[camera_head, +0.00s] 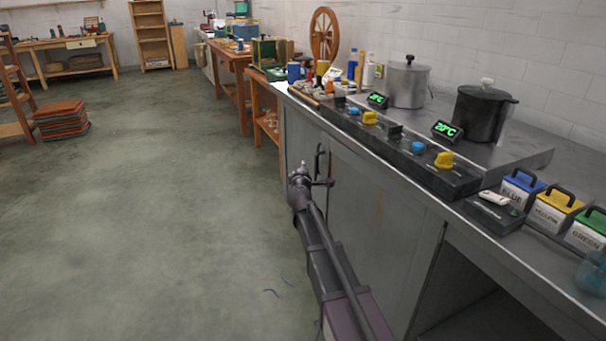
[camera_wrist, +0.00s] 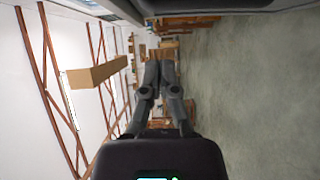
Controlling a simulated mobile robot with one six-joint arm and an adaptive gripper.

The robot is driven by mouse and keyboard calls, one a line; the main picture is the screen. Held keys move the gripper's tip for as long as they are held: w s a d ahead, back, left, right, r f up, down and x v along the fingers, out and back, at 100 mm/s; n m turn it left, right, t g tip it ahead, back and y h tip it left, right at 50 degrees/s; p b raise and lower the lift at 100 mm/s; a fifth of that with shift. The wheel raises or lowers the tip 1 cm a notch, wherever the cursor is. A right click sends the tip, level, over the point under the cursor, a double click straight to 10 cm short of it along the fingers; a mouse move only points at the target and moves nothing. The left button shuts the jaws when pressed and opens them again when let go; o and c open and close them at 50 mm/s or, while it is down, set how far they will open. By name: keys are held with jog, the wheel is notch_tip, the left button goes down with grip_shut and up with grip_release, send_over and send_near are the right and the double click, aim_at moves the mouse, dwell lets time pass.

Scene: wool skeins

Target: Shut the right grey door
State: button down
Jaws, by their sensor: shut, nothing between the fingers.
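The right grey door (camera_head: 375,220) is a flat panel in the front of the grey metal cabinet, under the worktop. It looks near flush with the front; I cannot tell whether a small gap is left. Dark bar handles (camera_head: 319,160) stand out near the seam with the left grey door (camera_head: 299,140). My gripper (camera_head: 299,172) is in front of the doors, close to the handles; contact cannot be made out. In the wrist view my gripper (camera_wrist: 160,66) has its fingers together with nothing between them. My arm hides part of the right door's lower area.
The worktop (camera_head: 545,240) carries two pots, a control panel (camera_head: 400,150) with knobs, and blue, yellow and green labelled boxes (camera_head: 555,208). An open dark compartment (camera_head: 490,318) lies right of the doors. The floor (camera_head: 160,220) to the left is clear.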

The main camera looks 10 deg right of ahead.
jog(key=shift+w+d, duration=1.65)
jog(key=shift+d, duration=0.1)
jog(key=shift+m+h, duration=0.6)
jog(key=shift+h, duration=0.3)
jog(key=w+d, duration=0.1)
jog(key=d, duration=0.2)
jog(key=w+d, duration=0.1)
jog(key=d, duration=0.1)
jog(key=shift+w, duration=0.35)
jog(key=shift+d+r, duration=0.1)
jog(key=shift+d, duration=0.15)
jog(key=shift+w, duration=0.1)
jog(key=shift+s+a, duration=0.2)
jog(key=shift+a, duration=0.15)
send_near(326, 154)
jog(key=s+a, duration=0.4)
jog(key=shift+s+a+r, duration=0.2)
jog(key=shift+s+a, duration=0.15)
jog(key=shift+s, duration=0.05)
